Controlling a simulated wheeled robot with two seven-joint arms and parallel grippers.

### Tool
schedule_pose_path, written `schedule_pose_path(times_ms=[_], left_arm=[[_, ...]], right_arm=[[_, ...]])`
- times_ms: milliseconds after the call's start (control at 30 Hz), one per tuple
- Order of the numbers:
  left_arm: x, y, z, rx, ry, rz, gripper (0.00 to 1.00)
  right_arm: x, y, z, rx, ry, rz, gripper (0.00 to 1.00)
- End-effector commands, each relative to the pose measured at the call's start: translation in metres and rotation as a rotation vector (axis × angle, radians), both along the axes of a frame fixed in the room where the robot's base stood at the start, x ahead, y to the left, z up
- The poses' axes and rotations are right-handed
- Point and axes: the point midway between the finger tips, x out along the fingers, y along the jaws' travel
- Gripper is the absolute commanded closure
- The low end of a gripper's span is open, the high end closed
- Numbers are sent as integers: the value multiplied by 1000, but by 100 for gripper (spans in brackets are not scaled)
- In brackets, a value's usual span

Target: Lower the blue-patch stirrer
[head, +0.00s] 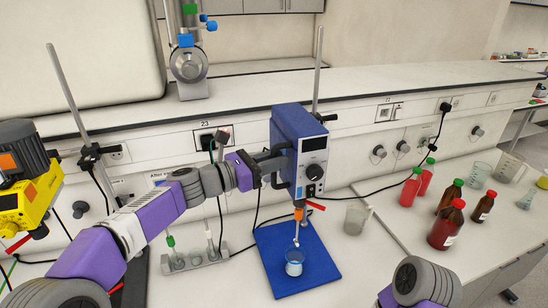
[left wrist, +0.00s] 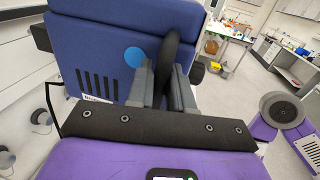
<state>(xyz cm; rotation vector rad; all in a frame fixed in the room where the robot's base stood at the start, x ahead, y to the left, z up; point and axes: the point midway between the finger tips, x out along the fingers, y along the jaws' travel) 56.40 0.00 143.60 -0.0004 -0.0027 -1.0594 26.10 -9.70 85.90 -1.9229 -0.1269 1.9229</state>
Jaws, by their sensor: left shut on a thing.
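An orange chuck (head: 298,214) and a thin shaft hang below the stirrer, over a small beaker of blue liquid (head: 294,263). Whether the shaft tip enters the beaker is unclear. My right gripper is out of view.
The beaker stands on a blue mat (head: 272,240). An empty glass beaker (head: 356,217) is right of it, and red bottles (head: 446,226) stand farther right. A rack (head: 190,260) is left of the mat. A yellow stirrer (head: 42,200) is at the far left.

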Motion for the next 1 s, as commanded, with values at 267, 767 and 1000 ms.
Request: schedule_pose_path(times_ms=[267,767,1000], left_arm=[[0,0,-65,5,10,-2,100],[1,0,-131,6,8,0,100],[0,0,-139,6,6,-1,100]], right_arm=[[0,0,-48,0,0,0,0],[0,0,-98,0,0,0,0],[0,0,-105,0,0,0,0]])
